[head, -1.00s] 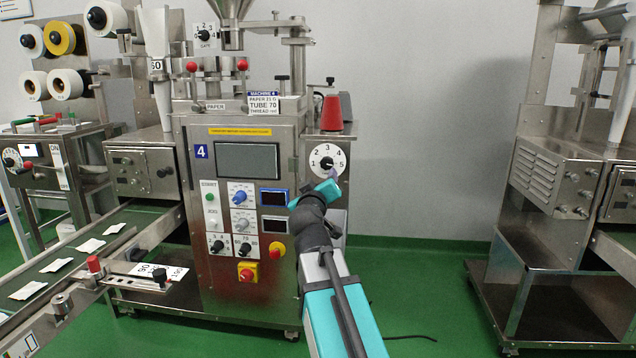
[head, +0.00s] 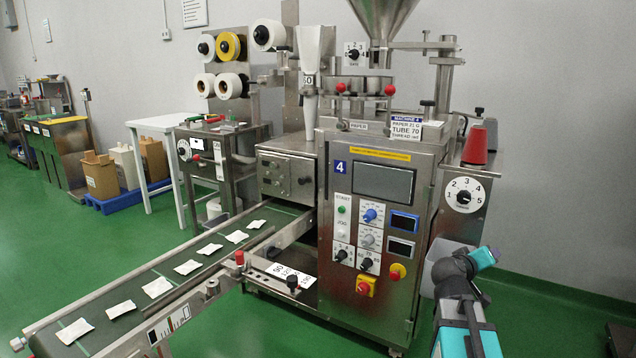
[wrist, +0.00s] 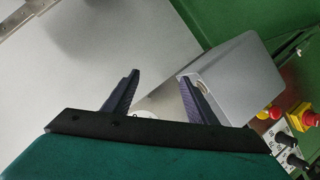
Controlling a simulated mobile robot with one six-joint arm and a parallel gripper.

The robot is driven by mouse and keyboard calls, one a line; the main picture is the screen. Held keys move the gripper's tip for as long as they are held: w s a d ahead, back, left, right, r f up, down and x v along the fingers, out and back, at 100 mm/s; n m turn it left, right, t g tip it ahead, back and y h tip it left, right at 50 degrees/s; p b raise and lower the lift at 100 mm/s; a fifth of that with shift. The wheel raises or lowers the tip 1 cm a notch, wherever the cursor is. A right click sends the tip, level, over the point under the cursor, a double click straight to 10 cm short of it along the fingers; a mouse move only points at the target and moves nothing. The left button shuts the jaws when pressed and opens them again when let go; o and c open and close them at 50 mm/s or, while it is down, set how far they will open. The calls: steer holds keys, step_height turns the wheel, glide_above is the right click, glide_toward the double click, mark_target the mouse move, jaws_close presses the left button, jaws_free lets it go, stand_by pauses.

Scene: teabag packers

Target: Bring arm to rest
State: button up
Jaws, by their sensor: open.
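My arm (head: 462,312) is at the lower right of the head view, folded and standing beside the right side of the packing machine (head: 375,240). My gripper shows in the wrist view (wrist: 158,98), with two dark fingers spread apart and nothing between them. In the head view the fingers are hard to make out. Beyond the fingers in the wrist view are a plain grey metal panel (wrist: 110,50) and a grey box (wrist: 235,80). Part of a white dial shows between the fingers.
A conveyor (head: 110,285) with several white teabags runs to the lower left. Green floor (head: 540,310) is open at right.

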steer(key=s+d+f+g+p, duration=0.2)
steer(key=s+f+g+p, duration=0.4)
steer(key=f, duration=0.4)
steer(key=s+a+f+g+y+p, duration=0.1)
steer(key=s+a+f+y+p, duration=0.15)
steer(key=s+a+f, duration=0.45)
steer(key=s+a+f+g+y+p, duration=0.1)
steer(key=s+a+f+y+p, duration=0.2)
steer(key=f, duration=0.6)
steer(key=s+a+f+g+y+p, duration=0.2)
steer(key=s+a+f, duration=0.4)
steer(key=s+a, duration=0.4)
steer(key=s+a+f+g+y+p, duration=0.3)
steer(key=s+a, duration=0.7)
steer(key=s, duration=0.8)
step_height(320, 180, down, 3)
steer(key=g+p, duration=0.2)
steer(key=p, duration=0.2)
steer(key=shift+s+a, duration=0.15)
steer(key=shift+a, duration=0.25)
steer(key=shift+r, duration=0.1)
